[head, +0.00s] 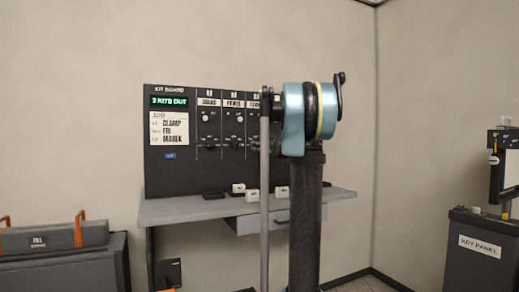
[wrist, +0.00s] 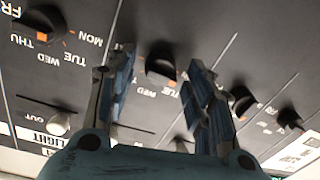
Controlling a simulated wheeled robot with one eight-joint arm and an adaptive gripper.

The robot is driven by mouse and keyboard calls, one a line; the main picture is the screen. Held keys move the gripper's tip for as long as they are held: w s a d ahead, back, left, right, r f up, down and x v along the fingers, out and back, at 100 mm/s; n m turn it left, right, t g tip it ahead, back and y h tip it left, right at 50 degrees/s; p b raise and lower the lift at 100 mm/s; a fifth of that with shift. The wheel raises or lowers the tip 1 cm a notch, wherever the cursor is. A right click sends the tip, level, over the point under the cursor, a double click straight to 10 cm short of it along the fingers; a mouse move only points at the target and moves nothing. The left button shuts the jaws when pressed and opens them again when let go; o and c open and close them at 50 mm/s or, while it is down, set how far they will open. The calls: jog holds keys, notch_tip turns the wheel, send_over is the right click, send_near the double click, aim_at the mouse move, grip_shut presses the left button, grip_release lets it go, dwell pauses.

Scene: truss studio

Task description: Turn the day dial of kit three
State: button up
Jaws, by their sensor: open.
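In the wrist view the board appears upside down. A black day dial (wrist: 160,66) stands between the two fingers of my gripper (wrist: 160,60), which is open with one finger on each side of it. I cannot tell whether either finger touches the dial. Its orange mark shows at its lower right edge; WED is readable beside it, and other day words are partly hidden. In the head view the kit board (head: 167,178) shows "3 KITS OUT" and a job card (head: 169,129) reading CLAMP, FRI, MAREK. My arm hides the board's right columns and my gripper there.
Beside this dial in the wrist view are the LIGHT column's dial (wrist: 42,32) on the left and another dial (wrist: 242,100) on the right. A shelf (head: 185,209) with small white and black blocks juts out below the board. A key panel stand (head: 478,248) is far right.

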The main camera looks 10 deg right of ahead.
jog(key=c, duration=1.1)
jog(key=shift+o, duration=0.2)
jog(key=shift+m, duration=0.3)
jog(key=n, duration=1.1)
jog(key=n+h, duration=0.1)
jog(key=n, duration=1.1)
jog(key=n+h, duration=0.1)
jog(key=n, duration=1.1)
jog(key=shift+s+a+f+t, duration=0.15)
jog(key=shift+f+t, duration=0.15)
jog(key=shift+f, duration=0.05)
